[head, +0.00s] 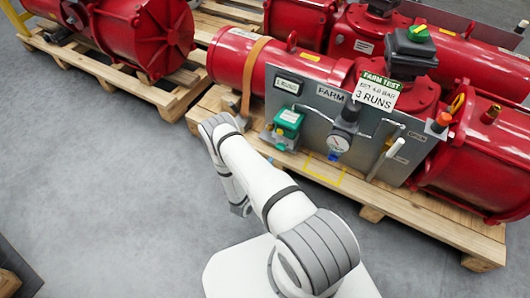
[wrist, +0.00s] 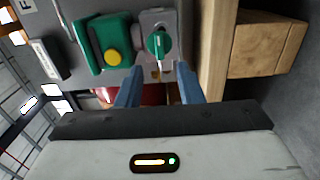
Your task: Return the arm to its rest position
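My arm (head: 255,175) extends from my white base up toward the panel in the head view, then bends back down at its far joint. My gripper (wrist: 158,88) shows in the wrist view with its two blue-grey fingers apart and nothing between them. Beyond the fingertips is a green knob (wrist: 158,43) on a grey block, apart from the fingers. Beside it is a green box (wrist: 105,42) with a yellow button. In the head view the fingers cannot be made out behind the forearm.
Red actuators (head: 455,68) lie on a wooden pallet (head: 430,215) close past my arm. A second pallet (head: 100,68) stands at upper left. Grey floor (head: 100,180) at left is clear.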

